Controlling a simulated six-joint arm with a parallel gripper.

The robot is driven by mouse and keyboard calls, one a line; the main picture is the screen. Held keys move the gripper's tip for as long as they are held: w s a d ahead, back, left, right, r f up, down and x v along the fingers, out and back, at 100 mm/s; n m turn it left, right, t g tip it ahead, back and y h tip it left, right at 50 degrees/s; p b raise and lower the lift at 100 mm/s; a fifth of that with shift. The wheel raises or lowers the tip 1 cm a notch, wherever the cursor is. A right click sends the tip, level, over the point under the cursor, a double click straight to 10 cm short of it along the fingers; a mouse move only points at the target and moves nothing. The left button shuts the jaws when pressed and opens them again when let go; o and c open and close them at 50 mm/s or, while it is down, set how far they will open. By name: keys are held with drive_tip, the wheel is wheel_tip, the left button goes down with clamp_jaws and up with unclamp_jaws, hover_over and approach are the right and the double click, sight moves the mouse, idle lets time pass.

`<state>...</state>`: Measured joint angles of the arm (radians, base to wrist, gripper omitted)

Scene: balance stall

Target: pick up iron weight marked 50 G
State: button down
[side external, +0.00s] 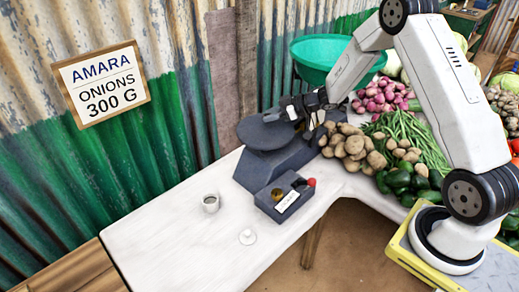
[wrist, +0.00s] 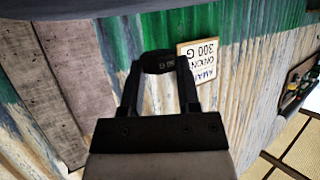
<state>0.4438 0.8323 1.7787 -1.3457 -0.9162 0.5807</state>
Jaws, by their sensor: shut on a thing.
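My gripper (wrist: 158,72) is shut on a dark iron weight (wrist: 158,62). The weight sits between the fingertips in the wrist view. In the side external view my gripper (side external: 304,104) is above the right part of the grey scale's round plate (side external: 262,135). The weight is dark and small there, and its outline merges with the fingers. I cannot tell from this view how far it is above the plate.
A dark box (side external: 283,195) with a white label, a brass-coloured piece and a red knob stands before the scale. Potatoes (side external: 352,147) lie right. A sign (side external: 101,84) reads AMARA ONIONS 300 G.

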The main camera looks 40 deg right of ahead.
drive_tip(key=s+a+r, duration=0.2)
drive_tip(key=s+r, duration=0.7)
drive_tip(key=s, duration=0.4)
drive_tip(key=shift+a, duration=0.1)
